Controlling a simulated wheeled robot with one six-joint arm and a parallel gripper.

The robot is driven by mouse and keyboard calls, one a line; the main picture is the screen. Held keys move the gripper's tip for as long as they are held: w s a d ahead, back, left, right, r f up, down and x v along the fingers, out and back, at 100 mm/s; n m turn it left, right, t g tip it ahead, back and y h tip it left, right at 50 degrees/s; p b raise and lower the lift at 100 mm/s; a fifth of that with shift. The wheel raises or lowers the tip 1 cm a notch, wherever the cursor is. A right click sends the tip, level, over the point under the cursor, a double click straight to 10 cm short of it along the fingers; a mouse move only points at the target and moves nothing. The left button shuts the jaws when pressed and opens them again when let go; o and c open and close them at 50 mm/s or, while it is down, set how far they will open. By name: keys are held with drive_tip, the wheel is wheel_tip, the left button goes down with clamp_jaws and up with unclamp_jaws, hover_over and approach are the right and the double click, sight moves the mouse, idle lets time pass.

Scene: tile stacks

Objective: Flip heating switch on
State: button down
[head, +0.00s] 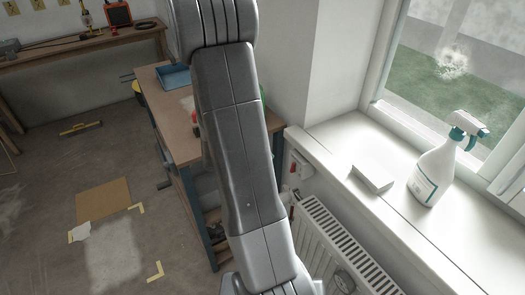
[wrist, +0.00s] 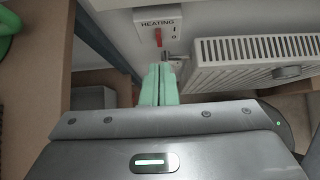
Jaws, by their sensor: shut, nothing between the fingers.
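I cannot tell the rocker's position. In the head view the switch box (head: 299,165) shows small on the wall below the window sill, right of my arm. My gripper (wrist: 160,68) has pale green fingers held together, empty, with the tips just below the switch box in the wrist view. I cannot tell whether they touch anything. In the head view the gripper is hidden.
A white radiator (head: 335,245) with a valve stands right of the switch. A window sill (head: 330,140) above holds a spray bottle (head: 438,170) and a white box (head: 372,177). A workbench (head: 180,130) stands left, with a blue tray (head: 174,77) on it. Floor at left is mostly open.

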drive_tip(key=shift+v, duration=0.95)
drive_tip(key=shift+w+d+r, duration=0.1)
drive_tip(key=shift+d, duration=0.05)
drive_tip(key=w+d+f+t+h+b, duration=0.1)
drive_tip(key=w+d+f+b, duration=0.1)
drive_tip(key=f, duration=0.9)
drive_tip(key=shift+w+d+f+b, duration=0.15)
drive_tip(key=shift+w+d+b, duration=0.1)
drive_tip(key=shift+d+b, duration=0.7)
drive_tip(key=shift+a, duration=0.15)
